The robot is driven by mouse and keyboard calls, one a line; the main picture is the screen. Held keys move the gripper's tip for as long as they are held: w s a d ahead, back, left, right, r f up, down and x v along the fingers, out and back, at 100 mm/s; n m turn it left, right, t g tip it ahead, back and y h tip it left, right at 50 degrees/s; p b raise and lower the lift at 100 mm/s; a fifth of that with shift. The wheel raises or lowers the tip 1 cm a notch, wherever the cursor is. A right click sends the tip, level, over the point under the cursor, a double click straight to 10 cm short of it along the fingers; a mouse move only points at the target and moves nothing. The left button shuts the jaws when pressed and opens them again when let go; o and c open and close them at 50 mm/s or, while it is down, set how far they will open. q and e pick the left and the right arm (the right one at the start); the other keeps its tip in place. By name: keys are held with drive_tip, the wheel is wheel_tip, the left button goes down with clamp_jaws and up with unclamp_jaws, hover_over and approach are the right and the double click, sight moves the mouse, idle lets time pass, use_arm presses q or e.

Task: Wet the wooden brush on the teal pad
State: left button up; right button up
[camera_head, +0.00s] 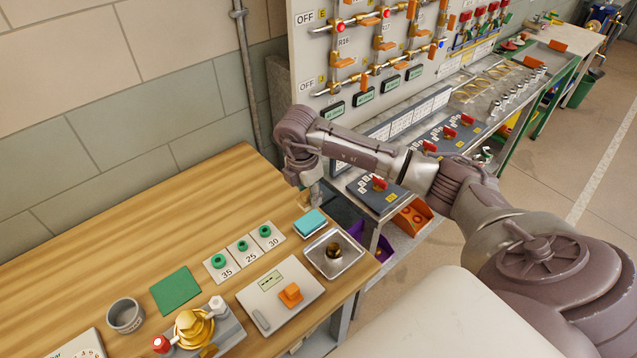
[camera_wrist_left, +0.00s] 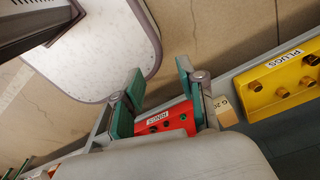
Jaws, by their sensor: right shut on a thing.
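The teal pad (camera_head: 310,222) lies near the right end of the wooden table, beside a square metal tray. My right gripper (camera_head: 314,194) points down just behind the pad, above the table's right edge. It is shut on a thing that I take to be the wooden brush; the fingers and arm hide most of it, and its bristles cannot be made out. I cannot tell whether it touches the pad. My left gripper (camera_wrist_left: 160,75) shows in the left wrist view, its two fingers apart with nothing between them.
The metal tray (camera_head: 350,264) holds a small brass-coloured round thing. Number cards with green rings (camera_head: 242,248), a green mat (camera_head: 176,291), a grey cup (camera_head: 125,315) and a brass valve (camera_head: 193,328) stand leftward. A red RINGS bin (camera_wrist_left: 168,122) and yellow PLUGS bin (camera_wrist_left: 280,85) lie beyond my left gripper.

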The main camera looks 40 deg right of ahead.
sight(311, 220)
drive_tip(key=shift+w+f+b, duration=0.2)
drive_tip(key=shift+f+b, duration=0.55)
drive_tip(key=shift+f, duration=0.45)
wheel_tip(311, 220, down, 3)
drive_tip(key=shift+s+r+b, duration=0.1)
drive_tip(key=shift+r+b, duration=0.1)
drive_tip(key=shift+b, duration=0.7)
use_arm(q)
drive_tip(key=shift+w+f+b, duration=0.1)
drive_tip(key=shift+w+f, duration=0.2)
drive_tip(key=shift+f, duration=0.4)
drive_tip(key=shift+w+f+b, duration=0.1)
drive_tip(key=shift+w+f, duration=0.15)
drive_tip(key=shift+f, duration=0.4)
drive_tip(key=shift+w+f+b, duration=0.1)
drive_tip(key=shift+w+f, duration=0.2)
drive_tip(key=shift+f, duration=0.4)
use_arm(e)
drive_tip(key=shift+f, duration=0.5)
use_arm(q)
drive_tip(key=shift+w, duration=0.15)
drive_tip(key=shift+f+b, duration=0.75)
drive_tip(key=shift+b, duration=0.05)
use_arm(e)
drive_tip(key=shift+f, duration=1.05)
drive_tip(key=shift+r+p, duration=2.55)
drive_tip(key=shift+r, duration=1.05)
use_arm(q)
wheel_tip(311, 220, up, 5)
drive_tip(key=shift+f, duration=0.1)
